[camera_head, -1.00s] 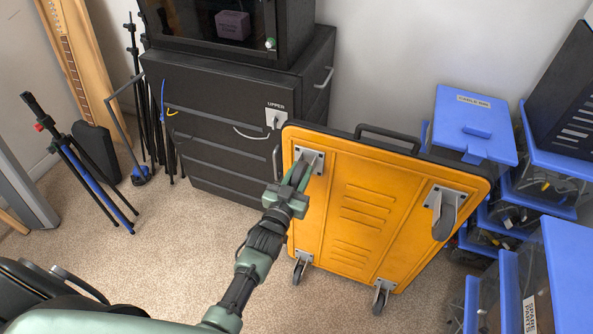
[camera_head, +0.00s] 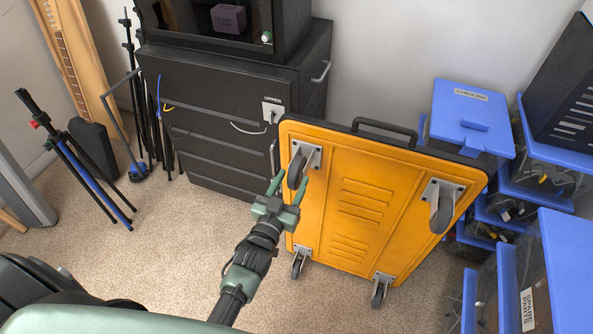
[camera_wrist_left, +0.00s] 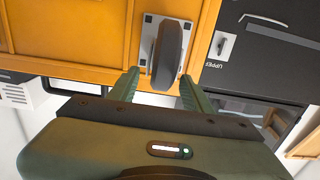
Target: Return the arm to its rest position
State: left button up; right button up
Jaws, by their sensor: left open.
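My left gripper (camera_head: 286,188) is open and empty, its two green fingers pointing toward the yellow cart panel (camera_head: 360,205), which stands tilted on edge with its caster side facing me. In the head view the fingertips are just below the upper left caster (camera_head: 297,168). In the left wrist view that caster (camera_wrist_left: 168,52) shows beyond and between the two fingers (camera_wrist_left: 158,88), and no part of it is gripped. My left arm reaches in from the bottom of the head view. My right gripper is not in view.
A black drawer cabinet (camera_head: 215,130) stands behind the cart, with a white box labelled UPPER (camera_head: 272,111). Blue-lidded bins (camera_head: 470,120) crowd the right side. A tripod (camera_head: 75,165) stands at left. Carpet (camera_head: 170,235) between tripod and cart is clear.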

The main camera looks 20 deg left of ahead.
pick_arm(q)
jog(key=shift+s, duration=1.2)
jog(key=shift+a+f, duration=0.1)
